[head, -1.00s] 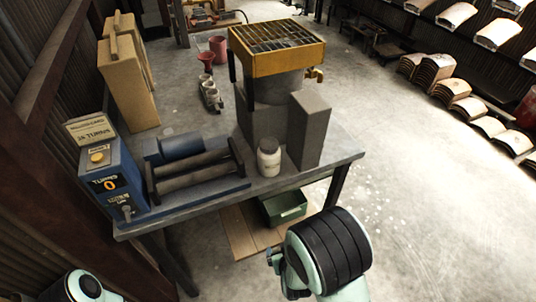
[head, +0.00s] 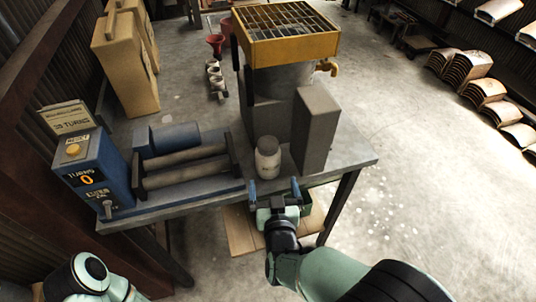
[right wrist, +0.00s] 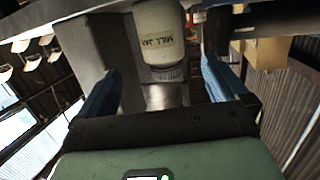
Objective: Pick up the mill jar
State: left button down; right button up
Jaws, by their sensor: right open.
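The mill jar (head: 267,158) is a small whitish jar with a lid. It stands upright on the table near the front edge, left of a grey block. My right gripper (head: 275,186) is open just in front of and below the jar in the head view. In the right wrist view the jar (right wrist: 160,38), with lettering on its side, appears upside down beyond and between the open blue fingers (right wrist: 160,85). No contact shows. Of my left arm only a part shows at the lower left of the head view; its gripper is not visible.
The grey table (head: 345,150) also holds a roller mill (head: 186,165), a blue counter box (head: 92,176), a tall grey block (head: 315,130) close right of the jar, and a yellow grated hopper (head: 285,38). Open floor lies to the right.

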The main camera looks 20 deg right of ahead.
aim_at(270, 169)
jog(key=x, duration=0.3)
jog(key=f+x, duration=0.1)
jog(key=x, duration=0.2)
jog(key=shift+w+f+p, duration=0.1)
jog(key=shift+p, duration=0.2)
jog(key=shift+x, duration=2.9)
jog(key=shift+a, duration=0.2)
jog(key=c, duration=1.4)
jog(key=shift+c, duration=0.5)
pick_arm(q)
jog(key=shift+s+r, duration=0.15)
jog(key=shift+r, duration=0.15)
